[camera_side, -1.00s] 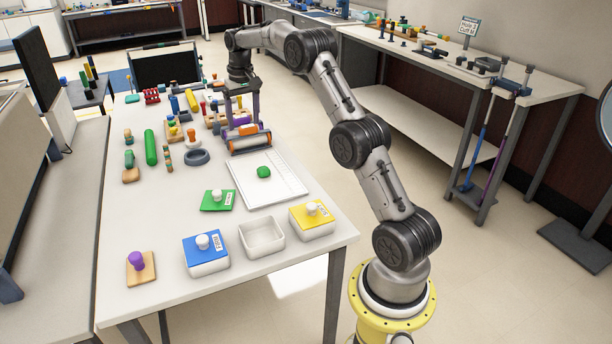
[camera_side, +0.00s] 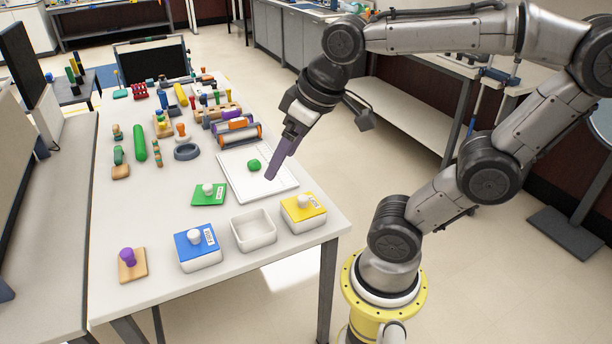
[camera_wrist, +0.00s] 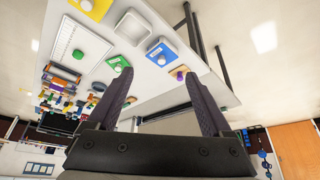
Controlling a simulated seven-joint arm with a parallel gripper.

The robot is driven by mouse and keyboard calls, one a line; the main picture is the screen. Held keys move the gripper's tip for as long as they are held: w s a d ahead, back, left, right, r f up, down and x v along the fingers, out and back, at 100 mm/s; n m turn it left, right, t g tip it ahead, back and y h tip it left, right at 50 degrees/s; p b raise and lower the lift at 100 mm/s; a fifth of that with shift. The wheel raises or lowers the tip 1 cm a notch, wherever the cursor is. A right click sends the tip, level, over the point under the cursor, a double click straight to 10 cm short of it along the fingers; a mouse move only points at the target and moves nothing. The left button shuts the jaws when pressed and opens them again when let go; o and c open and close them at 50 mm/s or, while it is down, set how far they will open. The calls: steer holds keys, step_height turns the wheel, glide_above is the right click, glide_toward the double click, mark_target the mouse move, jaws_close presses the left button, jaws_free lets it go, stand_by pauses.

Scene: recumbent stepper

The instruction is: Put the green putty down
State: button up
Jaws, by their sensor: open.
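The green putty (camera_side: 254,165) is a small rounded lump resting on the white ruled board (camera_side: 232,184), in its upper half. It also shows in the wrist view (camera_wrist: 78,54) at the upper left, on the same board. My gripper (camera_side: 270,177) appears in the side view just right of the putty, its fingers pointing down and left over the board's right part. It is apart from the putty, and its exact height is hard to tell. In the wrist view the two purple-grey fingers (camera_wrist: 155,76) are spread with nothing between them.
An open white box (camera_side: 253,230) stands between a blue-lidded box (camera_side: 198,249) and a yellow-lidded box (camera_side: 303,212). A loose green lid (camera_side: 209,194) lies left of the board. A purple-knobbed wooden block (camera_side: 132,264) is at front left. Rollers (camera_side: 238,134) and pegs crowd the back.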

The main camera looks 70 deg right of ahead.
steer(key=shift+n, duration=0.4)
steer(key=s+f, duration=0.1)
steer(key=s, duration=0.1)
steer(key=s+a+f, duration=0.1)
steer(key=s+f, duration=0.1)
steer(key=shift+s+a, duration=0.1)
steer(key=shift+a, duration=0.05)
